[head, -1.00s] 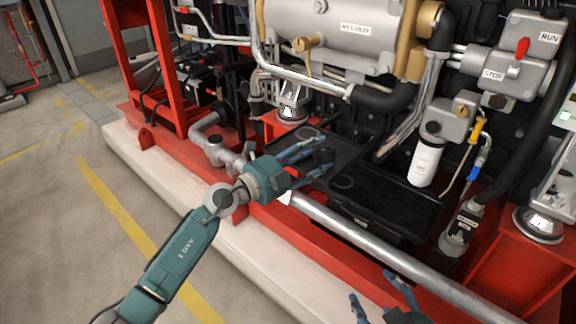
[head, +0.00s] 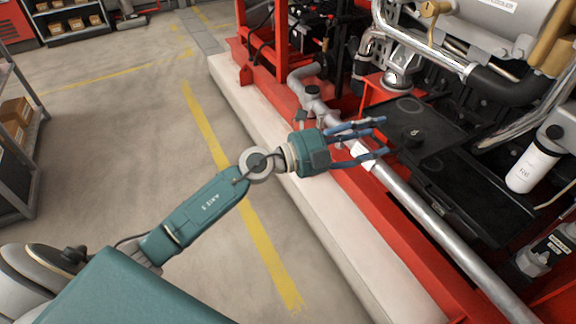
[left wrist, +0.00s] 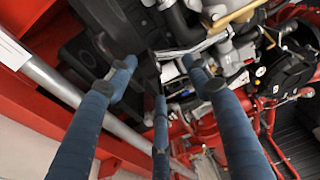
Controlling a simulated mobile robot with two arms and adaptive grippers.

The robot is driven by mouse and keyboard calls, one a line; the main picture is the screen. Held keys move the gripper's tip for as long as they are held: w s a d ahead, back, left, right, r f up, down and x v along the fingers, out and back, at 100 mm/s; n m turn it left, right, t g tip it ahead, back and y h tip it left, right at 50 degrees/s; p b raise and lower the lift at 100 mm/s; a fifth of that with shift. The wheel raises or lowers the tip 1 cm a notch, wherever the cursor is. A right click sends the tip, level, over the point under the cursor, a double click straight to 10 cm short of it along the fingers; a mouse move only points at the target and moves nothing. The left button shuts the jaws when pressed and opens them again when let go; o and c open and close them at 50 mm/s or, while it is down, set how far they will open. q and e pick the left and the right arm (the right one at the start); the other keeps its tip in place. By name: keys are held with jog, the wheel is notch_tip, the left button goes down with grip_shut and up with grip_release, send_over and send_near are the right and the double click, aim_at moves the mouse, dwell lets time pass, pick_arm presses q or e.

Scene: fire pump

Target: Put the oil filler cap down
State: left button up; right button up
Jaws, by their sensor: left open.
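The black oil filler cap (head: 412,136) sits on the flat black tray (head: 440,113), a short way in front of my left fingertips. My left gripper (head: 384,137) is open and empty, its blue fingers spread over the tray's near edge and apart from the cap. In the left wrist view the open fingers (left wrist: 160,80) reach in from below with nothing between them. The cap is hard to tell from the dark surfaces there. My right gripper is out of view.
A silver pipe (head: 425,215) runs along the red frame in front of the tray. A white filter (head: 528,167) stands at the right. A black box-like recess (head: 475,195) lies right of the tray. The floor at left is open.

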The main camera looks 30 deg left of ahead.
pick_arm(q)
jog(key=s+a+r+n+t+y, duration=0.3)
jog(key=a+n+t+y, duration=0.55)
jog(key=n, duration=0.65)
jog(key=s+a+f+n+g+y, duration=0.6)
jog(key=a+f+n+y, duration=0.15)
jog(key=f, duration=0.35)
jog(key=s+d+f+n+g+h, duration=0.1)
jog(key=s+d+f+g, duration=0.1)
jog(key=s+f+g, duration=0.3)
jog(key=s+d+f+n+g+h, duration=0.1)
jog(key=s+f+g, duration=0.4)
jog(key=s+f, duration=0.5)
jog(key=s+d+h, duration=0.1)
jog(key=s+d, duration=0.1)
jog(key=s, duration=0.5)
jog(key=shift+f+h, duration=0.3)
jog(key=shift+f, duration=0.05)
jog(key=shift+p, duration=0.4)
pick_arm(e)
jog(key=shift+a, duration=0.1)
